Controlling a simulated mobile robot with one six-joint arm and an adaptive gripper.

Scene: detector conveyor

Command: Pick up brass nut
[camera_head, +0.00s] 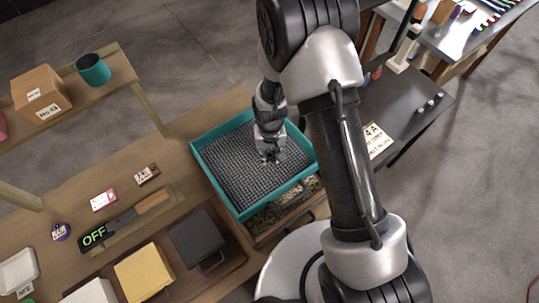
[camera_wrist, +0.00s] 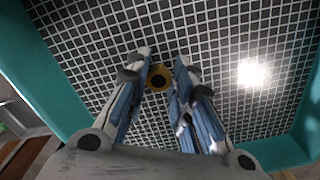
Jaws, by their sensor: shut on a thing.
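The brass nut (camera_wrist: 158,77) is a small gold ring with a dark hole, seen in the wrist view between my fingertips. My gripper (camera_wrist: 163,72) is shut on it, with a finger on either side. In the head view my gripper (camera_head: 270,156) points down into the teal-rimmed sieve tray (camera_head: 213,183), over its dark mesh floor. The nut is too small to make out clearly in the head view. I cannot tell whether the nut still touches the mesh.
A wooden box of loose gravel-like material (camera_head: 285,208) lies under the sieve. A dark block (camera_head: 197,238), a yellow block (camera_head: 144,272) and a wooden-handled tool (camera_head: 138,213) lie to the left. A teal cup (camera_head: 93,69) and a cardboard box (camera_head: 41,93) stand on a shelf.

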